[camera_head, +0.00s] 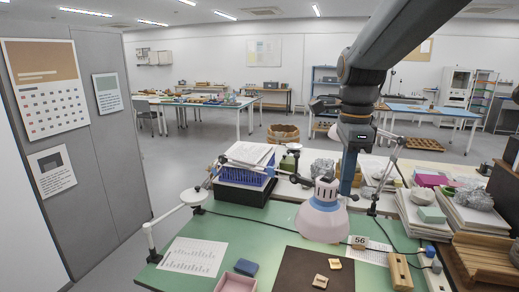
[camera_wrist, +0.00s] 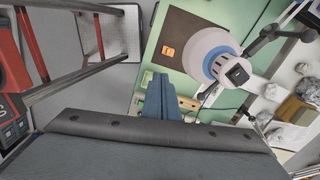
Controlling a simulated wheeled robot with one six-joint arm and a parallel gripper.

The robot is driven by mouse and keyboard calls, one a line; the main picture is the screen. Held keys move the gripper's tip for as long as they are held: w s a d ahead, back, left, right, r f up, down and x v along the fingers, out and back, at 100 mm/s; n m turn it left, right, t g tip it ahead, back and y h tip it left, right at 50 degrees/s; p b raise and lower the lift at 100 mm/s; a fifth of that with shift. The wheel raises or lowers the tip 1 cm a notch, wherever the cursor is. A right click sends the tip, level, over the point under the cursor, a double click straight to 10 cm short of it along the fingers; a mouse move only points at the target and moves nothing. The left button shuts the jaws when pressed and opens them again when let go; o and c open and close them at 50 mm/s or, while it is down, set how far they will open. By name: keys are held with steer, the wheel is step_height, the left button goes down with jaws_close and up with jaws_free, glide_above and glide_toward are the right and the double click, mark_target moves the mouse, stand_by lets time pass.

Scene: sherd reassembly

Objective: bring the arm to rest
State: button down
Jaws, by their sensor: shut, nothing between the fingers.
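My gripper (camera_wrist: 160,82) shows in the wrist view with its two blue-grey fingers together and nothing between them. In the head view my arm reaches in from the upper right and hangs down behind the lamp; I cannot make out the fingertips there. A dark brown mat (camera_head: 300,273) lies on the green bench top. Two small tan pieces, one nearer (camera_head: 320,281) and one farther (camera_head: 335,263), lie on it, apart from each other. In the wrist view the mat (camera_wrist: 190,30) carries an orange-tan piece (camera_wrist: 168,51), apart from the fingers.
A white lamp (camera_head: 322,212) with a pale blue band stands close to my arm. A blue crate (camera_head: 246,176) with papers, a pink tray (camera_head: 236,283), a blue block (camera_head: 246,267), a wooden block (camera_head: 400,272) and stacked papers (camera_head: 428,213) crowd the bench. A printed sheet (camera_head: 193,256) lies left.

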steer(key=s+f+n+b, duration=0.3)
steer(key=f+n, duration=0.3)
steer(key=f, duration=0.3)
steer(key=s+f+n+b, duration=0.3)
steer(key=f+n, duration=0.4)
steer(key=f, duration=0.2)
steer(key=s+f+n+t+b, duration=0.1)
steer(key=s+f+n+b, duration=0.2)
steer(key=f+n, duration=0.3)
step_height(320, 180, down, 4)
steer(key=shift+a+f+b, duration=0.1)
steer(key=shift+a+b, duration=0.1)
steer(key=shift+b, duration=0.4)
